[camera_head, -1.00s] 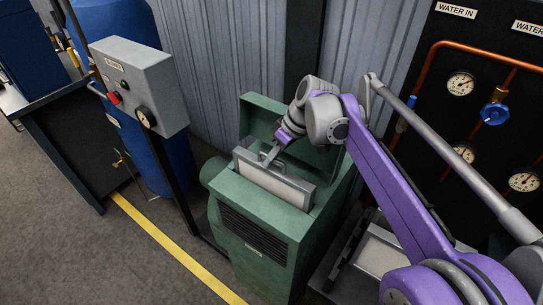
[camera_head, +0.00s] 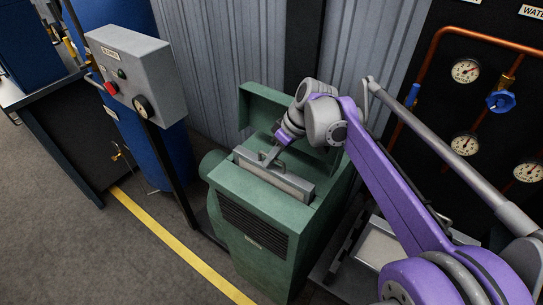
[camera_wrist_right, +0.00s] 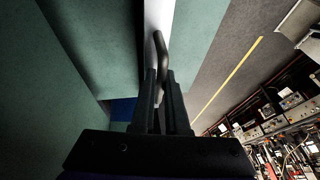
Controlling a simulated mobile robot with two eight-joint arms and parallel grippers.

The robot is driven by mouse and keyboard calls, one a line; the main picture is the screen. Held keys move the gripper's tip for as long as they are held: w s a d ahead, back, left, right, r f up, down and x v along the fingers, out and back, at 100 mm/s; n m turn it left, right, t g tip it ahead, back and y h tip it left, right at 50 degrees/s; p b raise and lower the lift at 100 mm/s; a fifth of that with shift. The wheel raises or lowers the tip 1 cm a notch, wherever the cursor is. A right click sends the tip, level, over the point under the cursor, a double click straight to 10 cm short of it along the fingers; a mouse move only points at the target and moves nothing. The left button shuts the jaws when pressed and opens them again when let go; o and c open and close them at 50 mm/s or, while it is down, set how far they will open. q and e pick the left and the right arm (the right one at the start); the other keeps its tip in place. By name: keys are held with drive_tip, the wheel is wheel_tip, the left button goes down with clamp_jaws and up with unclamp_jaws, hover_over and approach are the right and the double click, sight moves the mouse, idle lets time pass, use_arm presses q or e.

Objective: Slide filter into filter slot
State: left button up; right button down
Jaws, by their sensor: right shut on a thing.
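The filter (camera_head: 275,178) is a grey-framed panel with a handle on its top edge. It stands most of the way down in the slot in the top of the green housing (camera_head: 228,181), with only its upper part showing. My right gripper (camera_head: 268,162) is shut on the filter's handle. In the right wrist view the gripper (camera_wrist_right: 161,88) has its two dark fingers closed around the curved grey handle (camera_wrist_right: 161,50), and the pale filter edge (camera_wrist_right: 158,14) lies beyond it. The slot's inside is hidden. My left gripper is not in view.
The housing's green lid (camera_head: 280,113) stands open behind the slot. A grey control box (camera_head: 135,72) on a post stands to the left, before a blue tank (camera_head: 163,165). A gauge panel (camera_head: 480,100) is at the right. The floor at front left is clear.

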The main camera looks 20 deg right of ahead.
sight(274, 167)
drive_tip(key=shift+f, duration=0.1)
drive_tip(key=shift+f+b, duration=1.35)
drive_tip(key=shift+f, duration=1.2)
drive_tip(key=c, duration=0.8)
unclamp_jaws()
drive_tip(key=shift+c, duration=0.2)
drive_tip(key=p+v, duration=0.1)
drive_tip(key=v, duration=0.6)
drive_tip(key=shift+s+r, duration=0.1)
drive_tip(key=shift+r, duration=0.15)
